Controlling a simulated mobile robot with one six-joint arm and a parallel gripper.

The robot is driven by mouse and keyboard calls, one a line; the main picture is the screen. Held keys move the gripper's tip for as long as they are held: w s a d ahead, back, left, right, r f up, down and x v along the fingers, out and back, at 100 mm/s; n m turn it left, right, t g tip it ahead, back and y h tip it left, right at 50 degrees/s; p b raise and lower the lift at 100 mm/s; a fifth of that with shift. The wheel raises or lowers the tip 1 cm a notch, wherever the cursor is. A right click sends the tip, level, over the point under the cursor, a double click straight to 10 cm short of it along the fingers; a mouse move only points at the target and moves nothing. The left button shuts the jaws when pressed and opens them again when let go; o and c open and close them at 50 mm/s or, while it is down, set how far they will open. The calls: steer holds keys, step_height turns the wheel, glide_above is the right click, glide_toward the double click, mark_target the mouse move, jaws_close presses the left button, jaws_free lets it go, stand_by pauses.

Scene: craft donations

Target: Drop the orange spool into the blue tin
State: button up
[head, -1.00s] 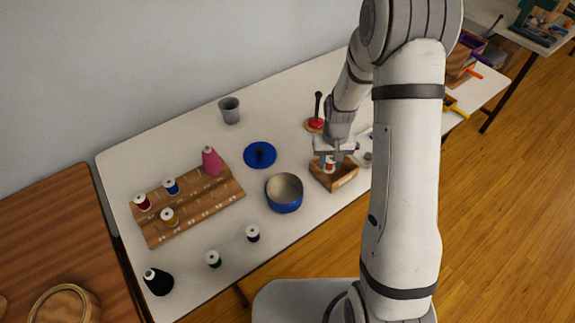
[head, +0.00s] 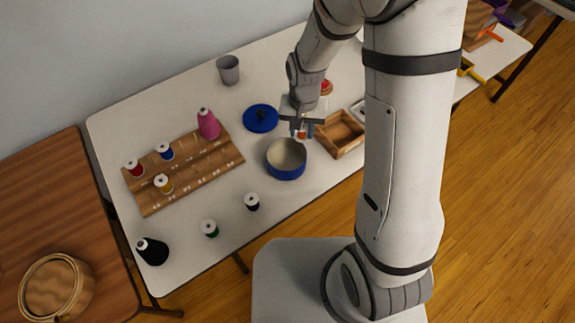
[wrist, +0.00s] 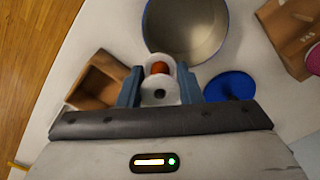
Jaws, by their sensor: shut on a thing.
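My gripper (head: 302,130) is shut on the orange spool (head: 301,134), which has white ends and shows between the fingers in the wrist view (wrist: 158,68). The blue tin (head: 286,172) stands open on the white table, its pale inside empty where I can see it. The gripper and spool are above the table at the tin's upper right rim in the head view. In the wrist view the tin (wrist: 187,56) lies just beyond the spool. The tin's blue lid (head: 261,119) with a dark knob lies flat behind the tin.
An empty-looking wooden box (head: 341,146) stands right of the tin. A wooden rack (head: 208,164) with several spools and a pink cone is at left. Purple (head: 252,202) and green (head: 210,229) spools and a black cone (head: 152,252) stand in front. A grey cup (head: 228,70) is behind.

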steer(key=s+a, duration=0.2)
steer(key=b, duration=0.5)
glide_above(292, 165)
steer(key=shift+m, duration=0.3)
step_height(292, 165, down, 6)
steer(key=shift+f, duration=0.1)
steer(key=o, duration=1)
